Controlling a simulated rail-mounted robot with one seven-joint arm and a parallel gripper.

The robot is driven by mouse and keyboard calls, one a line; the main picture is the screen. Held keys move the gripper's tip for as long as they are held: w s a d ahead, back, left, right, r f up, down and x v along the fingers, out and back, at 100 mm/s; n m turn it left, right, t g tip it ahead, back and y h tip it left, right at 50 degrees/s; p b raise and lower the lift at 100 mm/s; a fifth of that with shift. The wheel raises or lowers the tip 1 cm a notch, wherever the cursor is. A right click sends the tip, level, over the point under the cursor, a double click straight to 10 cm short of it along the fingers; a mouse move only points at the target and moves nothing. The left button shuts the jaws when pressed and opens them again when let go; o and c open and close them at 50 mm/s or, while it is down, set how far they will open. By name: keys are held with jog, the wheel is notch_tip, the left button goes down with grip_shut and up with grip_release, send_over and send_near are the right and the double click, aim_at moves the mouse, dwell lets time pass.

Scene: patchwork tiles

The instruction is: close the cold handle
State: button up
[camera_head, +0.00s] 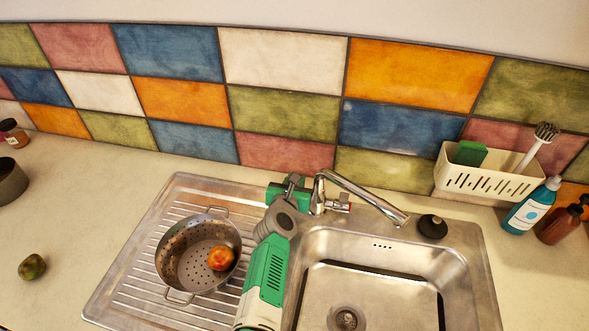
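The chrome faucet (318,192) stands at the back edge of the steel sink, its spout reaching right over the basin. A handle with a red mark (340,204) shows on its right side. The cold handle is not clearly visible; the left side of the faucet is hidden by my gripper (290,188). My gripper is at the faucet's left side, very close to it; I cannot tell whether it touches. Its fingers are too small and covered to tell open from shut. No water stream is clearly seen under the spout.
A metal colander (176,262) with a red-orange fruit (221,258) sits on the drainboard (112,290), left of my arm. A black stopper (432,227) is right of the spout. A white caddy (485,178) and bottles (532,206) stand at right. The tiled wall is close behind.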

jog(key=shift+f, duration=0.1)
jog(key=o, duration=1)
jog(key=shift+s+r+p, duration=0.1)
jog(key=shift+r+p, duration=0.15)
jog(key=shift+p, duration=0.1)
jog(key=p+v, duration=0.7)
jog(key=p, duration=0.2)
jog(key=shift+s+a, duration=0.1)
jog(key=shift+s, duration=0.2)
